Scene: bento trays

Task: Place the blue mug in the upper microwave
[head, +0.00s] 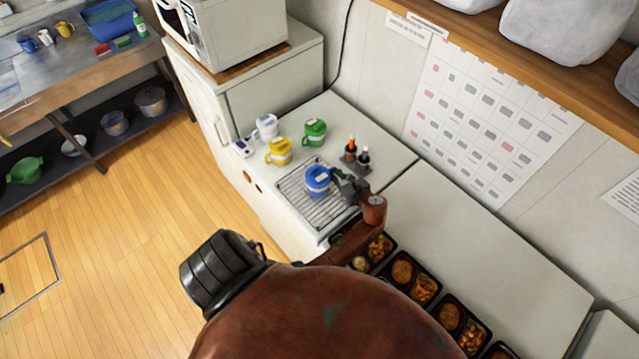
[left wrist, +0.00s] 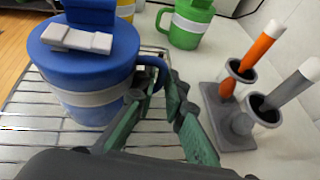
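The blue mug (head: 318,180) stands upright on a wire rack (head: 300,208) on the white counter. It has a white band and a blue lid, and a small white piece lies on top in the left wrist view (left wrist: 85,70). My left gripper (head: 342,182) is at its right side. In the left wrist view, the green fingers (left wrist: 160,88) are closed in on the mug's handle. Contact on the far side is partly hidden. My right gripper is not in view. A white microwave (head: 240,28) stands at the top on a wooden board; its front is mostly out of view.
A yellow mug (head: 279,152), a white mug (head: 266,127) and a green mug (head: 314,132) stand behind the blue one. Several bento trays (head: 424,290) line the near counter edge. A shelf overhangs at upper right.

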